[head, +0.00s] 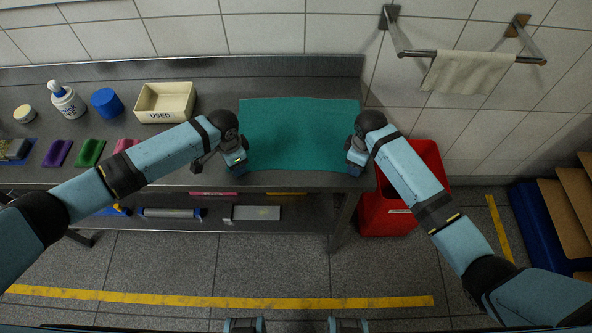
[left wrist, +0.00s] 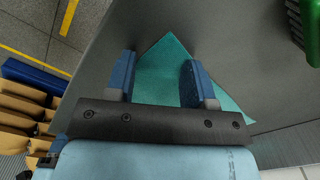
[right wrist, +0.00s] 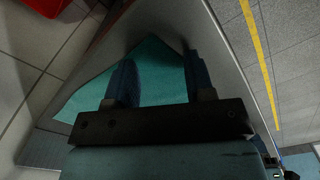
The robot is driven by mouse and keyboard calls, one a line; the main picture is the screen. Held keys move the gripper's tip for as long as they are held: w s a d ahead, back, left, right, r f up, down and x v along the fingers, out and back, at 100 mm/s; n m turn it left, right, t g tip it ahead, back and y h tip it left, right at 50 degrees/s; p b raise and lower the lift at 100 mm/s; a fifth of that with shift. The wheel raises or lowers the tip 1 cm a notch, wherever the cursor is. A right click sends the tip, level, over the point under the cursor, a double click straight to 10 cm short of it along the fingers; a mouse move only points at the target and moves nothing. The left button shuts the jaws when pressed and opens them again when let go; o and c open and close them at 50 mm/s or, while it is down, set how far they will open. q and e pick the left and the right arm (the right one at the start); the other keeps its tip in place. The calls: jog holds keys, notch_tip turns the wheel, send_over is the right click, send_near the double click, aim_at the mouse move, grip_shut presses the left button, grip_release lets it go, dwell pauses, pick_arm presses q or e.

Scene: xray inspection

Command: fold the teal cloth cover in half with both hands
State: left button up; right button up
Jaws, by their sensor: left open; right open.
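The teal cloth cover (head: 299,130) lies flat and spread out on the steel bench at its right end. My left gripper (head: 238,168) is at the cloth's near left corner; in the left wrist view the open fingers (left wrist: 156,82) stand either side of that corner of the cloth (left wrist: 165,75). My right gripper (head: 355,165) is at the near right corner; in the right wrist view the open fingers (right wrist: 160,82) stand over the cloth (right wrist: 150,72) close to its corner. Neither gripper holds the cloth. I cannot tell whether the fingers touch it.
The steel bench (head: 140,178) stands against a tiled wall. A cream bin marked USED (head: 165,102), a blue cup (head: 106,102), a bottle (head: 67,102) and coloured blocks (head: 89,152) stand left of the cloth. A red bin (head: 390,214) is on the floor right. A towel rail (head: 470,56) is on the wall.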

pick_arm(q)
jog(key=shift+f, duration=0.2)
jog(key=shift+c, duration=0.2)
pick_arm(e)
jog(key=shift+f, duration=0.2)
jog(key=shift+c, duration=0.2)
pick_arm(q)
grip_shut()
pick_arm(e)
grip_shut()
pick_arm(q)
jog(key=shift+r, duration=0.1)
pick_arm(e)
jog(key=shift+r, duration=0.1)
